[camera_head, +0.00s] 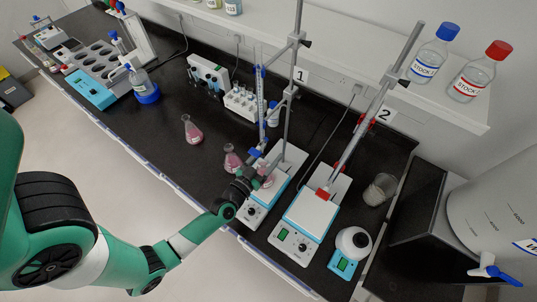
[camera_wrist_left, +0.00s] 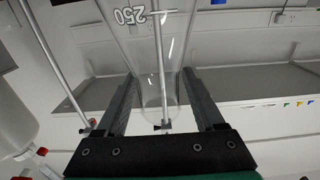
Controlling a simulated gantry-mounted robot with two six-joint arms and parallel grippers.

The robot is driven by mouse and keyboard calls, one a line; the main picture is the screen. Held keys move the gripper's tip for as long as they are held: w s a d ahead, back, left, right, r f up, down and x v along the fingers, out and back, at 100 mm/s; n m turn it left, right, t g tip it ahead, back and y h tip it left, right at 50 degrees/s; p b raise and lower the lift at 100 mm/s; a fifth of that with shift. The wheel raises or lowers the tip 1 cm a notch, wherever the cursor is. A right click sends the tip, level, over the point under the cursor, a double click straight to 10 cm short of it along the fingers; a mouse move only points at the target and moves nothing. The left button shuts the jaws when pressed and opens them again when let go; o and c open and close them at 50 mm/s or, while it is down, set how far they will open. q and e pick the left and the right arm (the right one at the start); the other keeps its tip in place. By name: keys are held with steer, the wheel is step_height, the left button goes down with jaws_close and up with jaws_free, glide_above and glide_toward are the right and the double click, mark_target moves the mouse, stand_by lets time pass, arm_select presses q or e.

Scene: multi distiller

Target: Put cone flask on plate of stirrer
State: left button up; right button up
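A clear cone flask with pink liquid (camera_head: 266,180) is at the stirrer marked 1 (camera_head: 254,213), over its plate, below the burette (camera_head: 262,95). I cannot tell whether its base touches the plate. My left gripper (camera_head: 246,180) reaches it from the left. In the left wrist view, the clear flask (camera_wrist_left: 157,88), marked 250, lies between the two dark fingers of my left gripper (camera_wrist_left: 158,85), which appear to press on its sides. Other pink flasks stand on the bench to the left, one close to the gripper (camera_head: 231,158) and one farther back (camera_head: 193,130). My right gripper is not in view.
A stand rod (camera_head: 290,100) and clamps rise close behind the flask. The second stirrer (camera_head: 306,217) stands to the right with its own stand. A beaker (camera_head: 380,189) and a small balance (camera_head: 343,264) are farther right. The black bench is clear at left-centre.

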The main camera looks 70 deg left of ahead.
arm_select(q)
steer(key=shift+r, duration=0.1)
steer(key=shift+s+r, duration=0.1)
steer(key=p+v, duration=0.2)
steer(key=v, duration=1)
steer(key=shift+a, duration=0.1)
